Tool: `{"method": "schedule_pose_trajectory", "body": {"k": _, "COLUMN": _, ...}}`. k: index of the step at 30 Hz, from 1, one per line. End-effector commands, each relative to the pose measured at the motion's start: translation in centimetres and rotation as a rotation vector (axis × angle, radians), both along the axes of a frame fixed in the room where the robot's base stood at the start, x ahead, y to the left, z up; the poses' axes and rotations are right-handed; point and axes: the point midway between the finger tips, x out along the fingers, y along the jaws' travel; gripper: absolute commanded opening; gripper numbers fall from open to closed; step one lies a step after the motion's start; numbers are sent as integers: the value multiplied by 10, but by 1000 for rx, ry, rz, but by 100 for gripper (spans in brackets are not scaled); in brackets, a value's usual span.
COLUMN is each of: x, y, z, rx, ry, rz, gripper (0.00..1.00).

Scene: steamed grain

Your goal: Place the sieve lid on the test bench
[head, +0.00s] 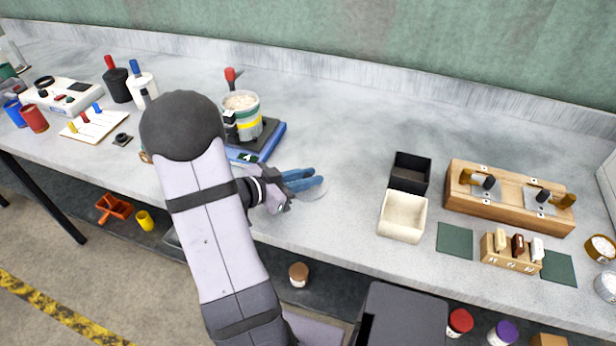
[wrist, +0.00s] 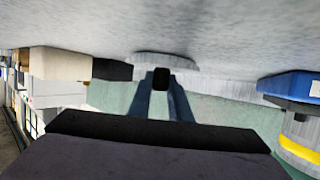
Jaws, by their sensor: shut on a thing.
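The sieve lid (head: 314,192) is a thin, pale, see-through disc at the bench's front, partly hidden by my fingers in the head view. In the wrist view the lid (wrist: 150,59) is seen edge-on, close against the grey bench surface. My gripper (head: 305,180), with blue fingers, is shut on the lid's black knob (wrist: 161,78); the fingertips (wrist: 161,84) meet at it. I cannot tell whether the lid touches the bench. The test bench (head: 340,145) is a long grey worktop.
Left of the lid, a yellow-banded cup of grain (head: 243,112) stands on a blue scale (head: 270,142). To the right are a black box (head: 410,170), a cream box (head: 402,217) and a wooden rack (head: 510,200). Bench between the lid and the boxes is clear.

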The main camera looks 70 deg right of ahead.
Motion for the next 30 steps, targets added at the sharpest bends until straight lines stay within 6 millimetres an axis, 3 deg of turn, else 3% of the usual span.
{"method": "schedule_pose_trajectory", "body": {"k": 3, "x": 0, "y": 0, "z": -4, "rx": 0, "ry": 0, "rz": 0, "gripper": 0}}
{"method": "schedule_pose_trajectory", "body": {"k": 4, "x": 0, "y": 0, "z": -3, "rx": 0, "ry": 0, "rz": 0, "gripper": 25}}
{"method": "schedule_pose_trajectory", "body": {"k": 6, "x": 0, "y": 0, "z": -3, "rx": 0, "ry": 0, "rz": 0, "gripper": 36}}
{"method": "schedule_pose_trajectory", "body": {"k": 20, "x": 4, "y": 4, "z": 3, "rx": 0, "ry": 0, "rz": 3, "gripper": 36}}
{"method": "schedule_pose_trajectory", "body": {"k": 30, "x": 32, "y": 45, "z": 21, "rx": -1, "ry": -2, "rz": 7, "gripper": 36}}
